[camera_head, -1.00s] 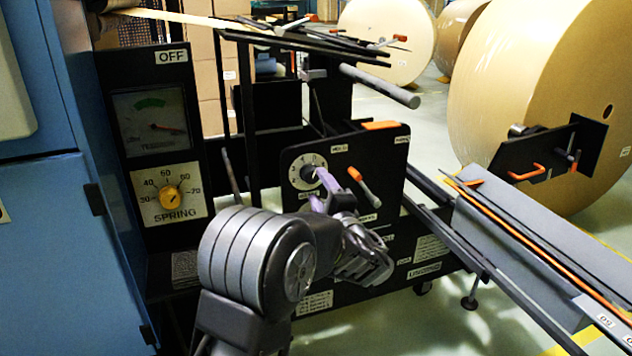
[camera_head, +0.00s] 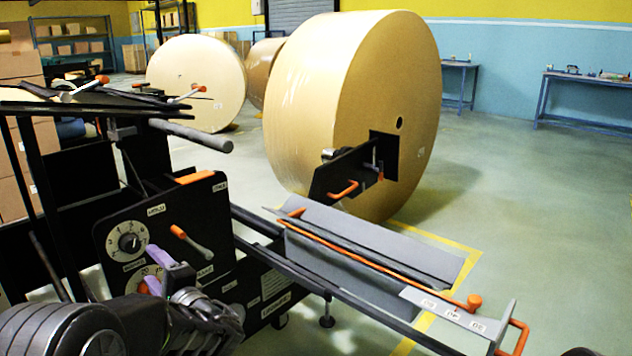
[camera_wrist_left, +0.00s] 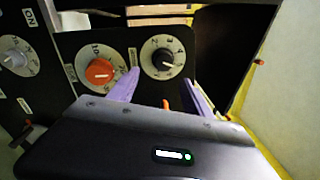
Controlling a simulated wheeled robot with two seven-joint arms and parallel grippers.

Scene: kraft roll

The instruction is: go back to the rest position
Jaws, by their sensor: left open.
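My left gripper (camera_head: 167,264) is open and empty, its two purple fingers in front of the black control panel (camera_head: 165,215) at the lower left of the head view. The upper dial with a black knob (camera_head: 130,243) is up and left of the fingers. A lower dial with an orange knob (camera_head: 146,284) is partly hidden behind them. In the left wrist view the purple fingers (camera_wrist_left: 163,92) are spread apart, with the orange knob (camera_wrist_left: 100,72) and the black knob (camera_wrist_left: 163,57) beyond them. My right gripper is not in view.
An orange-tipped lever (camera_head: 190,242) sticks out of the panel close to the fingers. A grey tray (camera_head: 370,245) with an orange rod extends to the right. A big kraft roll (camera_head: 350,100) stands behind it. Open floor (camera_head: 540,200) lies at the right.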

